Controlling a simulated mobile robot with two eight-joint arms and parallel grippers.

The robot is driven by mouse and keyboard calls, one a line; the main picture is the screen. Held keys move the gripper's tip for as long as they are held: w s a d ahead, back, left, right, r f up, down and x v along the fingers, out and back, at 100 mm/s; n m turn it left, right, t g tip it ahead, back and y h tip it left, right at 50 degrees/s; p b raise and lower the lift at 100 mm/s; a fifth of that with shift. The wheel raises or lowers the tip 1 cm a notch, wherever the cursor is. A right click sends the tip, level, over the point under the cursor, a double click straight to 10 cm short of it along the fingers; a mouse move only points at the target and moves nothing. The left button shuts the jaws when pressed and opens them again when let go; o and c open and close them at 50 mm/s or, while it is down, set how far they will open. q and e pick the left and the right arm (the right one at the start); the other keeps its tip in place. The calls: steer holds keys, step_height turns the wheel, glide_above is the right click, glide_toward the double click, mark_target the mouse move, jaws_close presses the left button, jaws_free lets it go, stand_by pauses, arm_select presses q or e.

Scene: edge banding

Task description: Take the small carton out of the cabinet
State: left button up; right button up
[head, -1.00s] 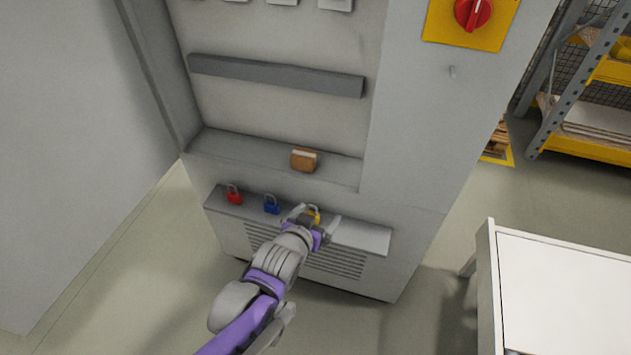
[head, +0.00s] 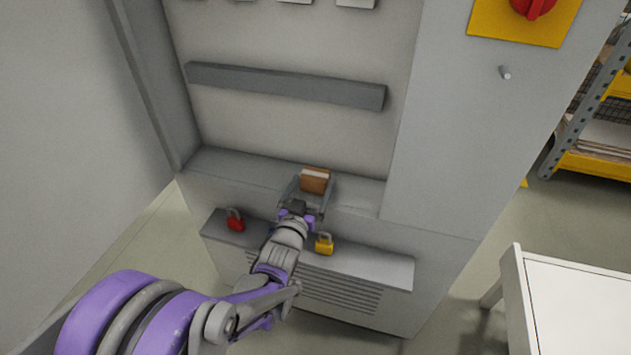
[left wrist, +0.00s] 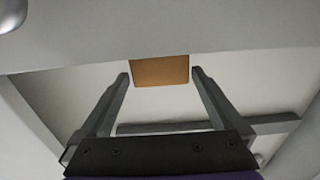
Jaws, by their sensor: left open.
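The small carton (head: 315,181), brown with a pale band on top, stands on the floor of the open grey cabinet (head: 235,168). It also shows in the left wrist view (left wrist: 160,71), just beyond and between the fingertips. My left gripper (head: 308,190) is open at the cabinet's front lip, its two fingers pointing at the carton. In the left wrist view the left gripper's fingers (left wrist: 160,75) are spread wider than the carton, with a gap on each side. My right gripper is in neither view.
On the ledge below the opening are a red padlock (head: 235,222) and a yellow padlock (head: 324,245), close to my left arm. A grey rail (head: 285,85) crosses the cabinet's back above the carton. A white table (head: 580,310) stands at lower right.

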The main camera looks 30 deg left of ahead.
mark_target(312, 183)
arm_select(q)
steer(key=x, duration=0.4)
steer(key=shift+r, duration=0.15)
steer(key=shift+s, duration=0.1)
steer(key=c, duration=1.1)
